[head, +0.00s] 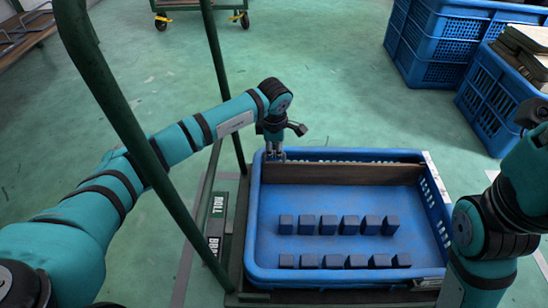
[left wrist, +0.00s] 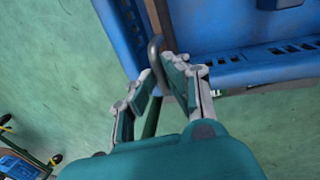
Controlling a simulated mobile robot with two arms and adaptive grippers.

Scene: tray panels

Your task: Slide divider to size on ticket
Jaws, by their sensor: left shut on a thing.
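A blue tray (head: 254,215) holds a brown divider (head: 345,173) that stands upright across its inside, close to the far wall. My left gripper (head: 275,156) reaches down at the divider's left end, by the tray's far left corner. In the left wrist view my left gripper (left wrist: 168,75) is shut on the divider, whose brown edge (left wrist: 158,14) runs up from between the fingers beside a dark curved piece. A pale strip (head: 437,178) lies on the tray's right rim; I cannot tell whether it is the ticket. My right gripper is out of view.
Several dark blue blocks (head: 327,225) stand in two rows, nearer than the divider; bare floor separates them from it. The tray sits on a cart with green posts (head: 222,75). Blue crates (head: 432,50) stand behind right. My right arm occupies the right edge.

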